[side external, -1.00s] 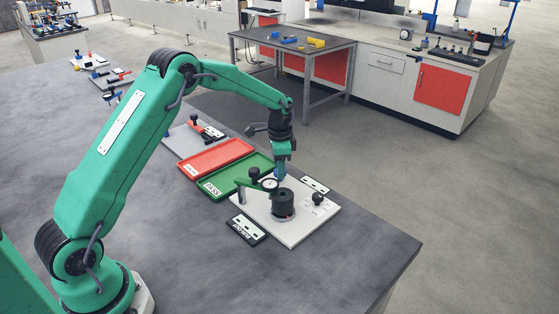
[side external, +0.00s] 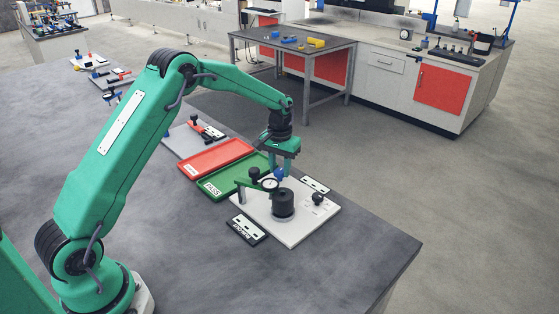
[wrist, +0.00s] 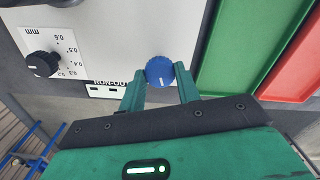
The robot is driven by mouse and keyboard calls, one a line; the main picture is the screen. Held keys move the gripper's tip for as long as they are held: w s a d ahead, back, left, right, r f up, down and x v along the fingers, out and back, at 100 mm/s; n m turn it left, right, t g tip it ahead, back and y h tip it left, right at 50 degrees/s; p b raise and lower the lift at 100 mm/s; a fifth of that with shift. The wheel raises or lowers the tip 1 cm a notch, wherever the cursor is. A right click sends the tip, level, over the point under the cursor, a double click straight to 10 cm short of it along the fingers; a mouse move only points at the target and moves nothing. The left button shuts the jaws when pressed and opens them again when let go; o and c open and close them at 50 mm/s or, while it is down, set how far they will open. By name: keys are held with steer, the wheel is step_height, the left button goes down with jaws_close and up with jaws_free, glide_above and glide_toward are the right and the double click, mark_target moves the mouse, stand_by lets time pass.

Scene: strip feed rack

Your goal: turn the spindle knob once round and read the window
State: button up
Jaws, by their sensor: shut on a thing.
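The blue knob (wrist: 160,71), which I take for the spindle knob, is round and ribbed, with a pale mark on its top. It also shows in the side view (side external: 279,174). My gripper (wrist: 158,80) is shut on it, with one green finger at each side; in the side view my gripper (side external: 284,170) reaches down from above. A black cylinder (side external: 283,204) stands on the pale plate (side external: 292,235). A small round dial (side external: 270,184) sits on a green bracket by the knob. I can make out no window reading.
A black knob (wrist: 42,64) beside an mm scale stands on the plate. A black-and-white RUN-OUT label (wrist: 110,88) lies near the blue knob. A green tray (side external: 228,194) and a red tray (side external: 205,166) lie beside the plate.

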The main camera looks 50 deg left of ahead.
mark_target(280, 171)
steer(key=shift+r+n, duration=0.1)
steer(key=shift+n, duration=1.2)
steer(key=o, duration=1)
steer(key=shift+c, duration=0.2)
step_height(280, 171, up, 8)
steer(key=shift+f, duration=0.25)
steer(key=shift+r, duration=0.1)
